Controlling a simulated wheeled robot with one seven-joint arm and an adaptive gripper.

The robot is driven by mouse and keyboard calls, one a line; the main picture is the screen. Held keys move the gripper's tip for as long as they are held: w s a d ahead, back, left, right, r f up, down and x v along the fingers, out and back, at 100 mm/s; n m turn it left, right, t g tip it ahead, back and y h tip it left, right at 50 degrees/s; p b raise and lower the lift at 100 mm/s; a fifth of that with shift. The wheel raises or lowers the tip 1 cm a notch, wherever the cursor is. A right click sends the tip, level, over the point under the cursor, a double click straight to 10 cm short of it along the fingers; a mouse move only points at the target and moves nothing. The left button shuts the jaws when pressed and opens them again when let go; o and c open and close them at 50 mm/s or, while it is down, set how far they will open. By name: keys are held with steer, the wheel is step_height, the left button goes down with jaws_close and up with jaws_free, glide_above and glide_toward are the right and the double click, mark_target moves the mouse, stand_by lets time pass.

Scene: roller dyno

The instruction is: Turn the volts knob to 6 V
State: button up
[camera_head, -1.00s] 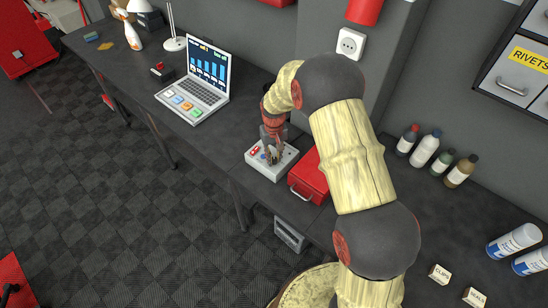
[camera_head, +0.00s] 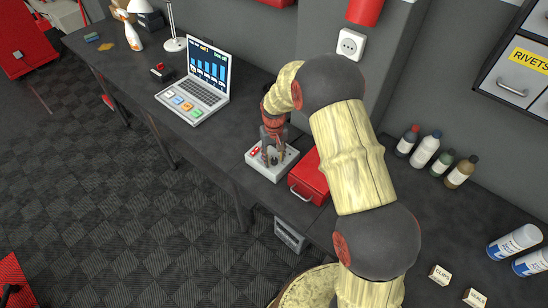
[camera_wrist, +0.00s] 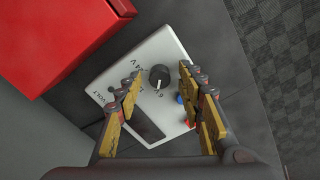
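The white power box (camera_head: 270,172) sits on the dark bench, left of the red toolbox. In the wrist view its white face (camera_wrist: 172,48) carries a round black volts knob (camera_wrist: 160,76), with "24V", "VOLTS" and a "6" printed around it. A light pointer mark on the knob's lower part faces the "6". My gripper (camera_wrist: 157,92) is open and empty over the box, a finger on either side of the knob and apart from it. In the head view my gripper (camera_head: 273,148) hangs just above the knob. Red and blue sockets lie by the right finger, partly hidden.
The red toolbox (camera_head: 309,177) stands close on the right of the power box; it also shows in the wrist view (camera_wrist: 55,40). A laptop (camera_head: 200,85) is to the left. Bottles (camera_head: 425,150) stand farther right. The bench is clear between laptop and power box.

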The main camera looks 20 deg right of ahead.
mark_target(274, 160)
step_height(274, 160, up, 12)
stand_by(0.6)
steer(key=s+r+t+b, duration=0.2)
steer(key=s+b, duration=0.5)
steer(key=s, duration=0.9)
steer(key=s+r+t+b, duration=0.3)
steer(key=s+r+b, duration=0.2)
steer(key=s, duration=1.1)
steer(key=b, duration=0.3)
steer(key=shift+s+r+t, duration=0.3)
steer(key=shift+s, duration=0.05)
